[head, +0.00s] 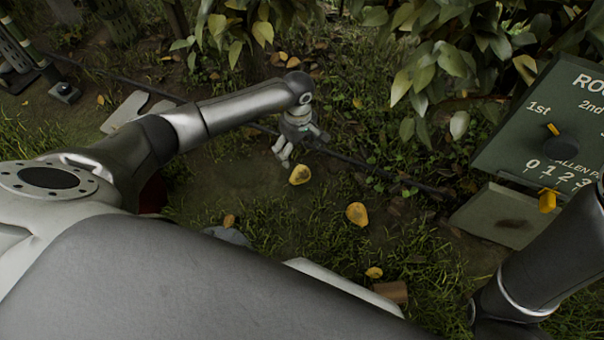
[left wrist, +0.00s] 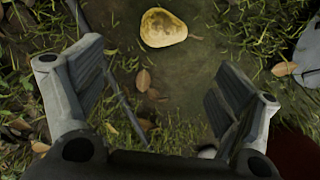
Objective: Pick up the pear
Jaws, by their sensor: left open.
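A yellow pear (head: 299,174) with brown patches lies on the ground near the middle of the head view. It also shows in the left wrist view (left wrist: 163,28), at the top, past the fingertips and apart from them. My left gripper (head: 283,155) points down just above and left of this pear in the head view. Its fingers (left wrist: 158,75) are wide apart with nothing between them. Another yellow pear (head: 357,214) lies to the right, and a smaller yellow one (head: 374,272) lies lower down. My right arm enters at the lower right, its gripper out of view.
A dark pipe or cable (head: 375,172) crosses the ground behind the pear. Leafy branches (head: 430,50) hang above at the back. A green sign board (head: 535,140) stands at the right. Grass and bare soil surround the pears.

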